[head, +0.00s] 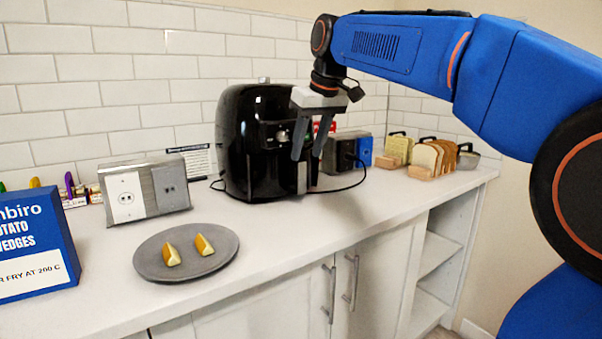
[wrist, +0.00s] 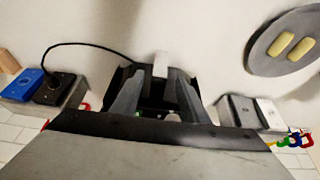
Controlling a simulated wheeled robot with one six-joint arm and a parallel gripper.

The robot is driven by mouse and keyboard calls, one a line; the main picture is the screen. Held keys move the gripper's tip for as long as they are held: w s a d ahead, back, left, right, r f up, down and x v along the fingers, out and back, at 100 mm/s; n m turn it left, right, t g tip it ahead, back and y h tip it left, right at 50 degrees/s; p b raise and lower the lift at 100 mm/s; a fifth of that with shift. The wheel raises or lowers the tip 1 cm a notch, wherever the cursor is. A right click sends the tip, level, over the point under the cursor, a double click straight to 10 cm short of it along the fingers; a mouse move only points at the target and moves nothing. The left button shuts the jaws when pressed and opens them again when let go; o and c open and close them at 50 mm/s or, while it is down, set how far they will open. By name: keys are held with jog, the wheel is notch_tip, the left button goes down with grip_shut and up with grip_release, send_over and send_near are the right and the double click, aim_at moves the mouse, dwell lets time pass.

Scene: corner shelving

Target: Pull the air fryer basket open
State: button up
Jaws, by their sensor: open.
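The black air fryer (head: 238,140) stands upright on the white counter against the tiled wall. Its basket looks shut, and a light grey handle (head: 302,178) shows low on its front. My gripper (head: 307,156) is open and points down in front of the fryer, above the handle. In the wrist view, the handle (wrist: 160,65) shows between and beyond the two fingertips of my gripper (wrist: 158,88), with no visible contact. The fryer's dark body is partly hidden behind the gripper there.
A grey plate (head: 185,262) with two wedges lies on the counter (head: 285,228). A blue box (head: 35,240) stands at left. A socket box (head: 145,190) is left of the fryer; another (head: 345,150) with a black cord is right. Bread slices (head: 430,157) stand at far right.

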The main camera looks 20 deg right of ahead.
aim_at(302, 169)
jog(key=x, duration=0.8)
jog(key=shift+c, duration=0.3)
grip_shut()
